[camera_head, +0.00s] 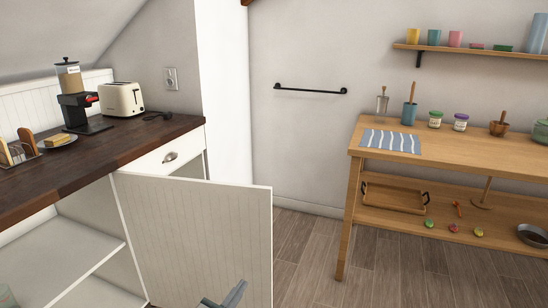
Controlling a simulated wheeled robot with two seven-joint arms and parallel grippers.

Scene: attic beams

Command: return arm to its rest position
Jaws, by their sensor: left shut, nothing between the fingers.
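My left gripper (228,297) shows at the bottom edge, a grey shape mostly cut off by the frame. It is shut and empty, in front of the lower part of the open white cabinet door (200,235). I cannot tell whether it touches the door. My right gripper is not in view.
The door stands swung out from the white cabinet under a dark wood counter (120,145) holding a toaster (123,99) and a coffee grinder (75,100). A wooden table (450,160) stands at right. Wood floor (300,255) is clear between door and table.

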